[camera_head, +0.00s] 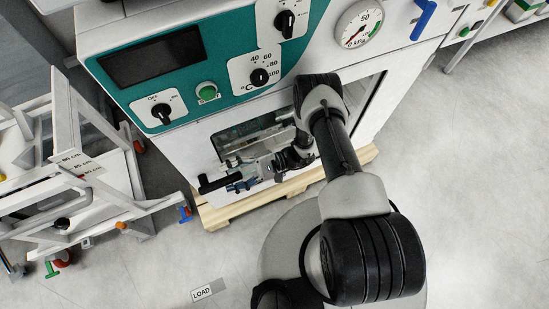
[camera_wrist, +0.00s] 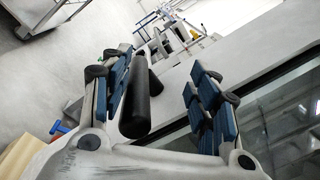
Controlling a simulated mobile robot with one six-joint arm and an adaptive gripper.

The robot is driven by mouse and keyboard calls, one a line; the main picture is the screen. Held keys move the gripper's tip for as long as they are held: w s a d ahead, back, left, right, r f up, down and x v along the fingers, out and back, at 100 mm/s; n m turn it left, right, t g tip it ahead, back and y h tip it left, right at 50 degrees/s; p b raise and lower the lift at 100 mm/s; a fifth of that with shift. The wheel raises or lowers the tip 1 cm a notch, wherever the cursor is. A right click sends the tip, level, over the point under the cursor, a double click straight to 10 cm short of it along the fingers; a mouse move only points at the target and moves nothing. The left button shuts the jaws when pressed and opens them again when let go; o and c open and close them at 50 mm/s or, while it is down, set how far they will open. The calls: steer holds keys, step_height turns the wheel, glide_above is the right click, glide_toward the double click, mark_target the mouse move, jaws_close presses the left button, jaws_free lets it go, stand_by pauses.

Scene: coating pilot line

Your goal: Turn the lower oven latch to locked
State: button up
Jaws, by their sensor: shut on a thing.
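The oven latch shows as a black bar-shaped handle (camera_head: 215,184) low at the left edge of the oven door (camera_head: 250,128) in the head view. In the wrist view the black handle (camera_wrist: 137,98) lies between my fingers, close against the left blue-padded one. My gripper (camera_head: 232,174) is at the latch and shut on the handle; in the wrist view my gripper (camera_wrist: 165,88) has its fingers on either side of it. The latch's pivot and any lock marking are hidden, so its exact angle cannot be told.
The oven stands on a wooden pallet (camera_head: 225,212). A white frame cart (camera_head: 85,180) stands close on the left. Floor is clear at the lower left and right.

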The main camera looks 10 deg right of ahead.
steer(key=r+v, duration=0.2)
steer(key=v, duration=1.2)
steer(key=shift+w+d, duration=0.2)
steer(key=shift+d, duration=0.25)
stand_by(0.4)
